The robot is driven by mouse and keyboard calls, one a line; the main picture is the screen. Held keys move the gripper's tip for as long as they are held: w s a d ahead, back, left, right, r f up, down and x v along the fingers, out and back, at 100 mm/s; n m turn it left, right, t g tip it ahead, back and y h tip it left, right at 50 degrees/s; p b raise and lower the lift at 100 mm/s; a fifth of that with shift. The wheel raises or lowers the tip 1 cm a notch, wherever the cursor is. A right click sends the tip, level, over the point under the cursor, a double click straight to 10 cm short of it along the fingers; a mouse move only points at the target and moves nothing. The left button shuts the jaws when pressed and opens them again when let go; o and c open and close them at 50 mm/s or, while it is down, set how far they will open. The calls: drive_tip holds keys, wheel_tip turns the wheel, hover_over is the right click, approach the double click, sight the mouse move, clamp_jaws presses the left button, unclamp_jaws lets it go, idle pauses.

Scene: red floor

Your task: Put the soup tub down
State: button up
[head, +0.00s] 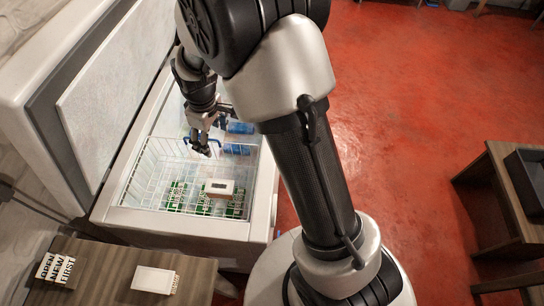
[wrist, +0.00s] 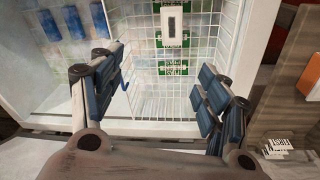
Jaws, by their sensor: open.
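A pale tub with a dark label (head: 220,188), which looks like the soup tub, rests on green-and-white packs (head: 179,192) in the wire basket (head: 150,165) of the open chest freezer (head: 190,224). In the wrist view the tub (wrist: 172,21) is near the top, beyond my fingertips and apart from them. My gripper (head: 202,146) is over the freezer near the basket's far edge. In the wrist view my gripper (wrist: 160,66) is open, with nothing between its fingers. The tub's underside is hidden.
Blue packages (head: 240,128) lie in the freezer beyond the basket. The raised lid (head: 115,90) stands at left. A wooden table (head: 95,262) at lower left bears a lettered sign (head: 55,270) and a white card (head: 154,280). A dark tray (head: 528,180) is at right.

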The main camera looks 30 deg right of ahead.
drive_tip(key=s+d+r+m, duration=0.2)
drive_tip(key=s+r, duration=0.3)
drive_tip(key=r, duration=0.5)
drive_tip(key=s+d+r+m+t, duration=0.1)
drive_tip(key=s+r+m, duration=0.2)
drive_tip(key=s, duration=0.7)
drive_tip(key=s+d+r+m+t, duration=0.2)
drive_tip(key=s+r, duration=0.5)
drive_tip(key=s, duration=0.4)
drive_tip(key=shift+s+d+r+m, duration=0.15)
drive_tip(key=shift+s+d+m, duration=0.15)
drive_tip(key=shift+m, duration=0.1)
drive_tip(key=shift+w+r, duration=0.1)
drive_tip(key=shift+c, duration=0.5)
